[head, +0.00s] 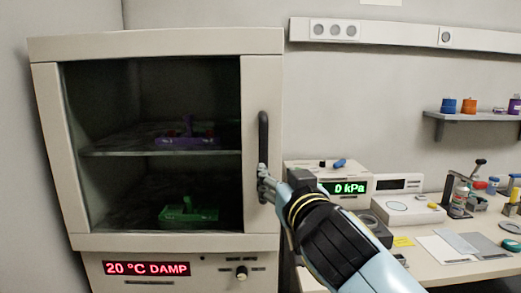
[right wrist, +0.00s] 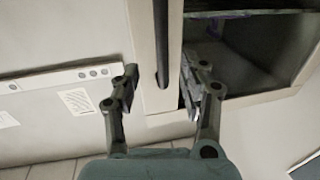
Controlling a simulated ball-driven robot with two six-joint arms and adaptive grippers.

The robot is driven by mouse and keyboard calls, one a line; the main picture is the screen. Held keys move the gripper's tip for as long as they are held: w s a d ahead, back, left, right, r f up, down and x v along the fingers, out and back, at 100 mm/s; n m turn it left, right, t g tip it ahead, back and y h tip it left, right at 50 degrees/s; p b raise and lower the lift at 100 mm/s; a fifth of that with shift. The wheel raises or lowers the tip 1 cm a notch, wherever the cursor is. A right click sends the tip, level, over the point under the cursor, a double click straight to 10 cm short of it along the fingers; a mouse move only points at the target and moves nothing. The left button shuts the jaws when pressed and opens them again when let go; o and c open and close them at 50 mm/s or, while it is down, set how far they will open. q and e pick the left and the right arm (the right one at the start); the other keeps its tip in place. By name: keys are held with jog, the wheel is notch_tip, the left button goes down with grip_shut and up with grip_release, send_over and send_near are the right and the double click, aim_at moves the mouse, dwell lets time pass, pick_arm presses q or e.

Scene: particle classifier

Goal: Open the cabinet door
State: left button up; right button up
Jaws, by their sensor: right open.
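The cabinet (head: 155,45) stands at the left of the head view, and its windowed door (head: 252,90) looks shut. A black vertical handle (head: 263,140) is on the door's right side. My right gripper (head: 264,184) is at the handle's lower end, and its fingers partly hide that end. In the right wrist view the gripper (right wrist: 162,90) is open, with one finger on each side of the line of the handle (right wrist: 161,40). I cannot tell whether a finger touches it. My left gripper is not in view.
Inside the cabinet are a shelf (head: 110,152), a purple rack (head: 187,138) and a green rack (head: 188,214). A red display (head: 146,268) is below the door. A pressure device (head: 325,172) and a cluttered bench (head: 440,258) stand to the right, close to my right arm.

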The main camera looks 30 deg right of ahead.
aim_at(265, 161)
jog(key=p+x, duration=0.2)
jog(key=x, duration=0.7)
jog(key=shift+w, duration=0.35)
jog(key=shift+w+d+p, duration=0.15)
jog(key=shift+w+p, duration=0.15)
jog(key=shift+w, duration=0.2)
jog(key=shift+f, duration=0.1)
jog(key=shift+c, duration=0.2)
grip_shut()
